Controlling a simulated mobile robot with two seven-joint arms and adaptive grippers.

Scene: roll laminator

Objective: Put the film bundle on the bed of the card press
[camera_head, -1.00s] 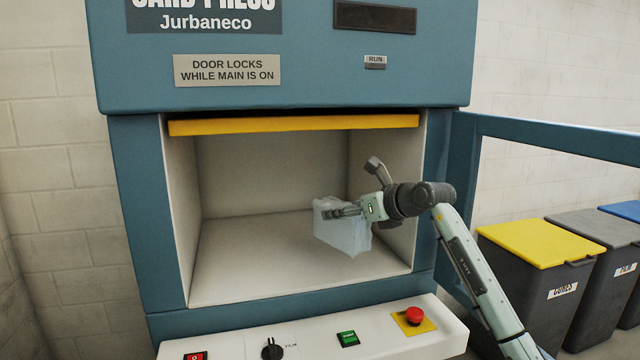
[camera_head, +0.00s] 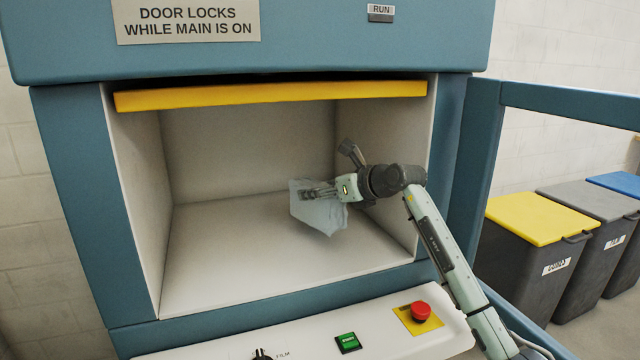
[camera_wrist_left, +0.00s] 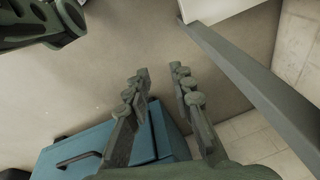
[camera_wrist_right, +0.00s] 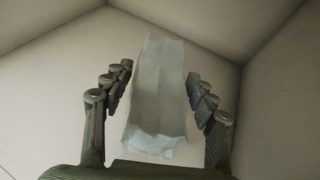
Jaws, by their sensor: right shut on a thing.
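The film bundle (camera_head: 318,213) is a pale bluish, translucent block inside the card press chamber. My right gripper (camera_head: 318,192) is shut on it and reaches in through the open front. In the right wrist view the bundle (camera_wrist_right: 157,100) stands between the two fingers (camera_wrist_right: 160,95). The press bed (camera_head: 240,265) is the pale floor of the chamber and is bare. The bundle appears to hang above the bed; the exact gap cannot be told. My left gripper (camera_wrist_left: 160,90) shows in the left wrist view, empty with its fingers apart, away from the press bed.
A yellow bar (camera_head: 270,94) crosses the top of the opening. The door frame (camera_head: 570,105) stands open at the right. A control panel (camera_head: 300,340) with a red button (camera_head: 420,309) juts out below. Bins, one with a yellow lid (camera_head: 540,215), stand at the right.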

